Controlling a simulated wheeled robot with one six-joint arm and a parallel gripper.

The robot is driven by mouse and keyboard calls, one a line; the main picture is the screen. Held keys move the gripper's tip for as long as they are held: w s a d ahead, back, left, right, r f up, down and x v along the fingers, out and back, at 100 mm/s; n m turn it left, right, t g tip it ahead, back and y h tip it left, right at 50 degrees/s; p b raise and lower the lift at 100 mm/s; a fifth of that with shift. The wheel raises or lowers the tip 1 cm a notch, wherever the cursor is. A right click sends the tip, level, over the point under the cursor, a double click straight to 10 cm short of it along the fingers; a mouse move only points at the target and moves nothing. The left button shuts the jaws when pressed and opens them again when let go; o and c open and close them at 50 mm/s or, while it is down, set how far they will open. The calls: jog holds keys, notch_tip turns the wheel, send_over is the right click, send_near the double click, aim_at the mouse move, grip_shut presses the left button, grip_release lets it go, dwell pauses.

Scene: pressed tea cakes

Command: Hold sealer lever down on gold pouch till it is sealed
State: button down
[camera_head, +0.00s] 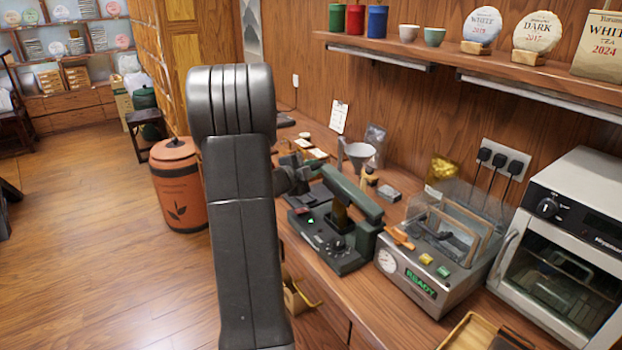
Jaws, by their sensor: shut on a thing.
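The impulse sealer (330,243) stands on the wooden counter, with a small green light lit on its top. Its dark green lever (352,193) slants over the base, with a gap showing under part of it. A dark olive-gold piece (341,216) shows under the lever; I cannot tell if it is a pouch. A shiny gold pouch (445,168) stands by the back wall behind the clear-lidded machine.
Right of the sealer is a machine (425,275) reading READY, with a clear lid, then a white oven (565,250). A funnel stand (359,155) and small items are behind the sealer. A shelf (470,62) overhangs. An orange bin (180,185) stands on the floor.

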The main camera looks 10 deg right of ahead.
jog(key=s+d+r+m+t+h+b, duration=0.1)
jog(key=s+d+r+m+b, duration=0.1)
jog(key=s+r+m+b, duration=0.4)
jog(key=s+d+r+m+t+h+b, duration=0.1)
jog(key=s+d+r+m+h+b, duration=0.1)
jog(key=s+r+m+b, duration=0.3)
jog(key=s+d+r+b, duration=0.1)
jog(key=s+r+b, duration=0.2)
jog(key=r, duration=0.4)
jog(key=shift+s+d+m+t+h+b, duration=0.2)
jog(key=shift+s+m+t+h+b, duration=0.1)
jog(key=shift+s+m+b, duration=0.1)
jog(key=c, duration=1.3)
grip_release()
jog(key=v, duration=1.3)
jog(key=shift+s+a+f+b, duration=0.2)
jog(key=shift+a+b, duration=0.1)
jog(key=shift+b, duration=0.05)
